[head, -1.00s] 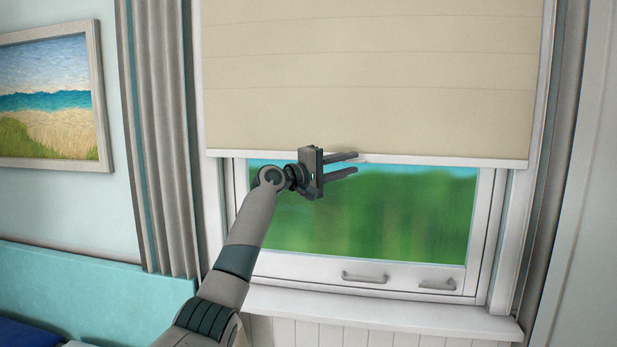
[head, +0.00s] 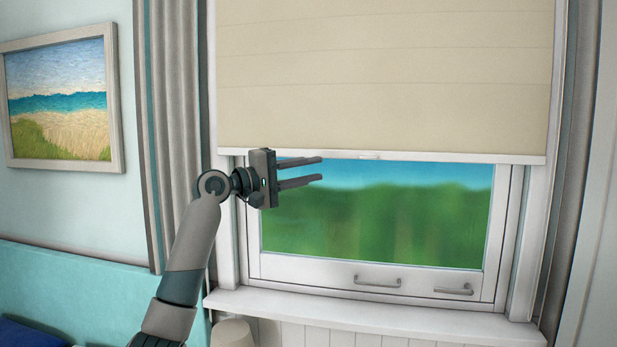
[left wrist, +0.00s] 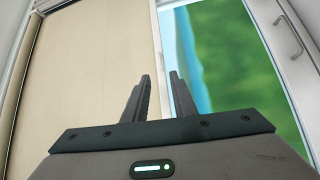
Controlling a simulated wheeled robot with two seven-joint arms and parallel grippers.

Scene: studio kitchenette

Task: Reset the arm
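My left gripper (head: 318,170) is raised in front of the left part of the window, its fingers pointing right, just below the blind's bottom bar. Its two fingers are apart with nothing between them; the left wrist view also shows them apart and empty (left wrist: 160,80). The cream roller blind (head: 380,75) is partly lowered and covers the upper window. My right gripper is not in view.
The window (head: 380,215) has two grey handles on its lower frame (head: 377,282). A white sill (head: 370,312) juts out below. Grey curtains (head: 172,120) hang at the left, beside a framed beach painting (head: 60,100). A pale rounded object (head: 232,332) stands below the sill.

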